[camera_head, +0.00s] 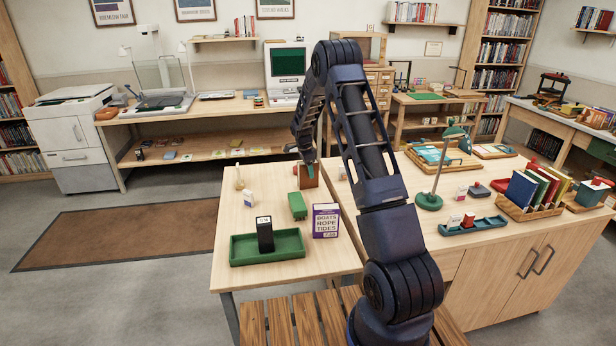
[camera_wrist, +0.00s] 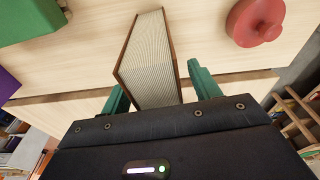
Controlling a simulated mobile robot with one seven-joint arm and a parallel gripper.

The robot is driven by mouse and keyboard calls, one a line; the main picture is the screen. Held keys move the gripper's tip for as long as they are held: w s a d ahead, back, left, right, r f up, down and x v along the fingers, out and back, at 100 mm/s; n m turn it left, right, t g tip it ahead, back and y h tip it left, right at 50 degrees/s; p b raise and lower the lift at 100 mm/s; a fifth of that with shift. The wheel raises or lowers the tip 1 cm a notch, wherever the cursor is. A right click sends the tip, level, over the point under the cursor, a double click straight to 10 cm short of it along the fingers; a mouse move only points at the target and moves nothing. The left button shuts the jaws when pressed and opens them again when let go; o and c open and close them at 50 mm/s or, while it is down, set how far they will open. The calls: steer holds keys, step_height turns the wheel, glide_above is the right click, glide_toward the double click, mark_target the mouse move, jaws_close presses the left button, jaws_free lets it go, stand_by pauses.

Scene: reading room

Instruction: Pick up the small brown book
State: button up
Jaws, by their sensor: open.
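The small brown book (camera_head: 309,181) stands upright on the light wooden table, toward its back right edge in the head view. In the wrist view the book (camera_wrist: 150,65) shows its pale page edges between brown covers. My gripper (camera_head: 307,160) is over the book from above. In the wrist view my gripper (camera_wrist: 160,84) has its green fingers apart, one on each side of the book. There is a visible gap on the right side; the left finger is close to the cover, and contact there cannot be told.
A red round knobbed object (camera_wrist: 255,22) lies near the book. A green lamp (camera_head: 430,201) stands right.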

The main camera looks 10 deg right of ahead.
steer(key=shift+f, duration=0.2)
stand_by(0.4)
steer(key=c, duration=1.2)
